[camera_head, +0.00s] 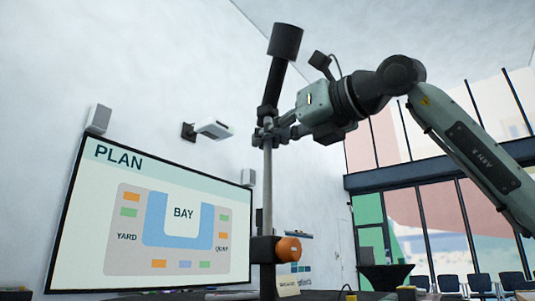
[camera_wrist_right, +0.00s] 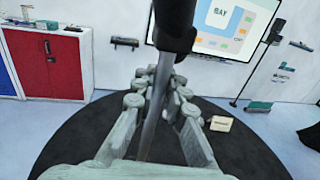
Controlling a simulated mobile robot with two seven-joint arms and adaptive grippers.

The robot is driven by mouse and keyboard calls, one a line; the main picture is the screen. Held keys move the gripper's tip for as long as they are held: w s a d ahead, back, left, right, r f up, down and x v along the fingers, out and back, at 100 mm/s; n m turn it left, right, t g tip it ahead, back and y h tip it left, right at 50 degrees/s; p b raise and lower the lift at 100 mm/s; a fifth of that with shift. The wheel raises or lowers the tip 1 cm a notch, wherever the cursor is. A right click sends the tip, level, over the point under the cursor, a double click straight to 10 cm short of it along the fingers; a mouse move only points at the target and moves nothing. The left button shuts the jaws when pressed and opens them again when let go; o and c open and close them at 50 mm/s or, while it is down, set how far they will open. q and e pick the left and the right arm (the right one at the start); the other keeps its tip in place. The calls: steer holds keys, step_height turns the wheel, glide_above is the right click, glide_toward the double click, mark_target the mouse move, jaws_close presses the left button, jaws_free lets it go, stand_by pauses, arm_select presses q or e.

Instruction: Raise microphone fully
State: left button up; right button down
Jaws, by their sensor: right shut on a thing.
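The microphone (camera_head: 284,45) is a black cylinder at the top of a stand, tilted slightly right, high in the head view. Below it runs a thin grey pole (camera_head: 267,190) that goes down into a dark lower tube (camera_head: 268,280) with an orange knob (camera_head: 288,248) on its right side. My right gripper (camera_head: 268,136) comes in from the right and is shut on the pole just below the microphone's black holder. In the wrist view its fingers (camera_wrist_right: 160,82) close around the grey pole (camera_wrist_right: 152,125). My left gripper is not in view.
Dark chairs (camera_head: 480,285) stand at the lower right. The wrist view shows a red and blue cabinet (camera_wrist_right: 45,62) and a dark round surface (camera_wrist_right: 235,150) below.

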steer(key=c, duration=1.5)
jaws_free()
steer(key=shift+f, duration=0.1)
steer(key=shift+c, duration=0.2)
steer(key=shift+s+d, duration=0.1)
steer(key=v, duration=1.1)
steer(key=shift+s+d, duration=0.25)
steer(key=shift+s, duration=0.05)
